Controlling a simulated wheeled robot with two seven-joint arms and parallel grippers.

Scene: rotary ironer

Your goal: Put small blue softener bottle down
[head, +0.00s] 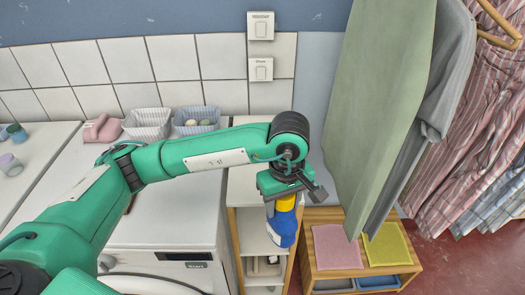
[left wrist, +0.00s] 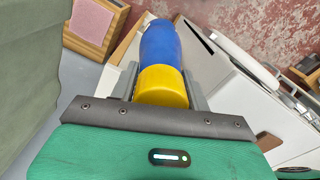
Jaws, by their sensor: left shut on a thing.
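The small blue softener bottle (head: 282,228) with a yellow cap hangs below my left gripper (head: 287,196) in the head view. My left gripper is shut on it around the yellow cap. In the left wrist view the blue bottle (left wrist: 160,45) and its yellow cap (left wrist: 162,86) lie between the two grey fingers of my left gripper (left wrist: 161,90). The bottle is in front of a narrow shelf unit (head: 234,245) in the head view; I cannot tell whether it touches anything. My right gripper is not in view.
A white washing machine (head: 165,232) stands left of the shelf unit, with two baskets (head: 147,122) at its back. A wooden bench (head: 318,268) with pink and yellow cloths (head: 386,246) is at the right. Green and grey fabric (head: 375,100) hangs close to the right of the gripper.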

